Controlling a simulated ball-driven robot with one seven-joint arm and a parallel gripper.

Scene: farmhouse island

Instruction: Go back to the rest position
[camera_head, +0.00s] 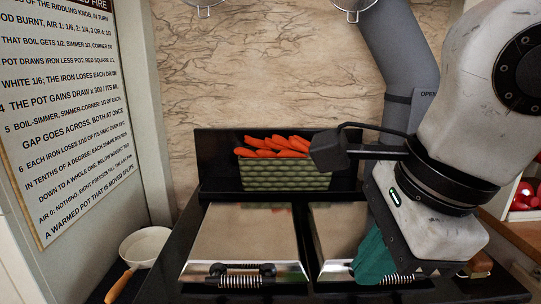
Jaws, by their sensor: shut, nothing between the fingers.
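My gripper (372,260) hangs from my large white arm on the right side of the picture. Its teal part points down in front of the right stove lid. It is shut, and nothing shows held in it. The wrist and a dark box-shaped part on a black bracket cover some of the stove's back and right side. The fingertips are partly hidden, and I cannot tell how far they are above the lid.
The dark stove has a left lid (242,237) and a right lid (335,228), both with coiled handles. A green basket (284,174) of orange-red pieces stands behind them. A white pan (146,246) sits lower left. A grey pipe (398,55) rises behind my arm.

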